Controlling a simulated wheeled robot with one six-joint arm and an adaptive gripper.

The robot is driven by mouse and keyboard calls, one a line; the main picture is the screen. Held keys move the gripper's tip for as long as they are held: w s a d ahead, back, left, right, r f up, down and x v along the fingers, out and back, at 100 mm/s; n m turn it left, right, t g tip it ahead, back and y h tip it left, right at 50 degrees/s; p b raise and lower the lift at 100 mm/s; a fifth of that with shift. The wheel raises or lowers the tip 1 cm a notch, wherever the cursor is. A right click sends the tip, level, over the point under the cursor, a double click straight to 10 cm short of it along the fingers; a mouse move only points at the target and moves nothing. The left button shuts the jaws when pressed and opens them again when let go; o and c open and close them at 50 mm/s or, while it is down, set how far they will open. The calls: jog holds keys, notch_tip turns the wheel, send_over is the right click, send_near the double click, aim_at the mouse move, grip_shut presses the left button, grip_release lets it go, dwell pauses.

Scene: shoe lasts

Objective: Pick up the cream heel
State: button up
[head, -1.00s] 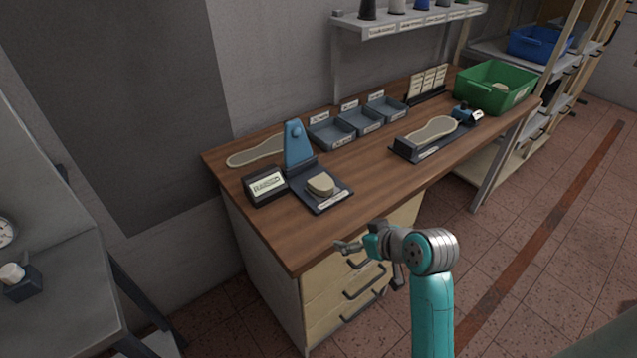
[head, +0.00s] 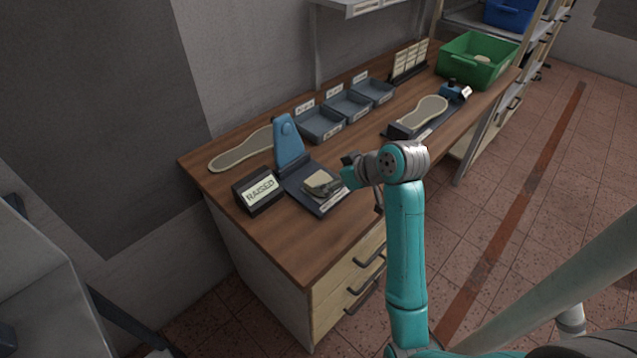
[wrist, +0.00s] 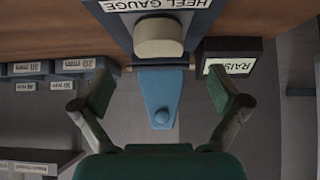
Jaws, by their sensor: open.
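The cream heel (head: 318,180) lies on the dark heel gauge plate (head: 330,204), in front of the upright blue part (head: 287,142) of the gauge. In the wrist view the heel (wrist: 158,38) shows whole, beyond my fingertips and centred between them. My gripper (head: 330,187) is at the right side of the heel in the head view and partly covers it. In the wrist view my gripper (wrist: 162,92) is open and empty, with its green finger pads wide apart. I cannot tell whether a finger touches the heel.
A dark box with a "RAISED" sign (head: 259,190) stands left of the gauge. Several grey trays (head: 320,125) and a flat sole (head: 240,151) lie behind. A black stand with a sole (head: 420,113) and a green bin (head: 477,60) are farther right. The front desktop is clear.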

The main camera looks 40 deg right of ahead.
aim_at(321, 181)
jog(key=shift+x, duration=3.45)
jog(key=shift+d, duration=0.1)
jog(key=c, duration=1.4)
jog(key=shift+r, duration=0.15)
